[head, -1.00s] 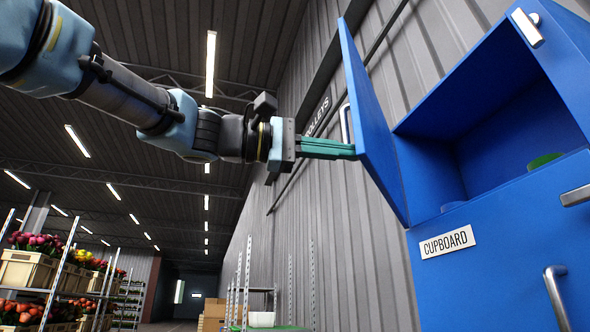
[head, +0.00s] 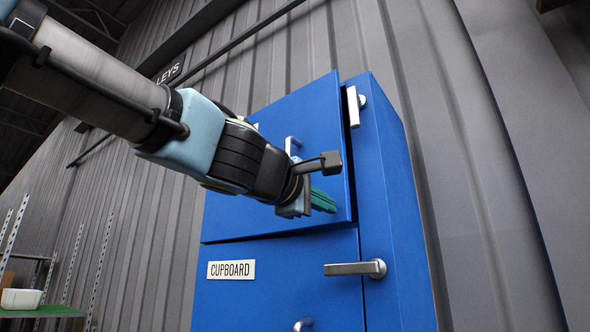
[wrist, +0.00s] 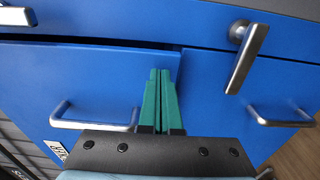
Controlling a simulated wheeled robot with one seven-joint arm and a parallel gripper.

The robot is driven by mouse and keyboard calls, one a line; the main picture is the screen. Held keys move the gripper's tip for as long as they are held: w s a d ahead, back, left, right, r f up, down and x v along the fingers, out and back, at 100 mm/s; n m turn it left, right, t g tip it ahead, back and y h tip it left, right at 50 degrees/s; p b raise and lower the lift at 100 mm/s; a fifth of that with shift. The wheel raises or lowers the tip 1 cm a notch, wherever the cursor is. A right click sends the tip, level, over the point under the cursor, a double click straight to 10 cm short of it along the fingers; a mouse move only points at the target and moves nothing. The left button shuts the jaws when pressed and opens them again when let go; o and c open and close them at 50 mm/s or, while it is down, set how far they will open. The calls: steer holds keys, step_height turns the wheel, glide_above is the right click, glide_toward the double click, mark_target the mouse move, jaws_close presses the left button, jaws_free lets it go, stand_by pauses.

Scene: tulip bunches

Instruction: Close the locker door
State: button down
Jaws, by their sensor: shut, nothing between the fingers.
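The blue locker (head: 395,200) stands against the wall. Its upper door (head: 310,110) is almost flush, with a narrow dark gap along its right edge beside the frame. In the wrist view the upper door (wrist: 100,80) is the left panel, with the gap along its top edge. My gripper (head: 325,200) is shut and empty, its green fingers at the outer face of the upper door, near its lower right corner. In the wrist view the fingertips (wrist: 160,72) lie near the seam between the doors. I cannot tell whether they touch.
A silver latch (head: 355,105) sits on the frame beside the upper door. The lower door (head: 275,290) is shut, with a CUPBOARD label (head: 231,269) and a latch (head: 355,268). A metal rack (head: 45,270) stands at left. The wall right of the locker is clear.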

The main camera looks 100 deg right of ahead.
mark_target(338, 202)
steer(key=shift+n+t+h, duration=0.5)
steer(key=shift+t, duration=0.1)
steer(key=s+p, duration=0.1)
steer(key=s+d+p, duration=0.2)
steer(key=shift+s+d+r, duration=0.2)
steer(key=shift+d+r, duration=0.05)
steer(key=shift+s+d+p, duration=0.15)
steer(key=shift+p, duration=0.25)
steer(key=shift+d+r+n+t+h+p, duration=0.1)
steer(key=shift+r+n+t+h+p, duration=0.3)
steer(key=shift+p, duration=0.25)
steer(key=shift+w+f, duration=0.1)
steer(key=shift+w, duration=0.1)
steer(key=shift+w+d, duration=0.2)
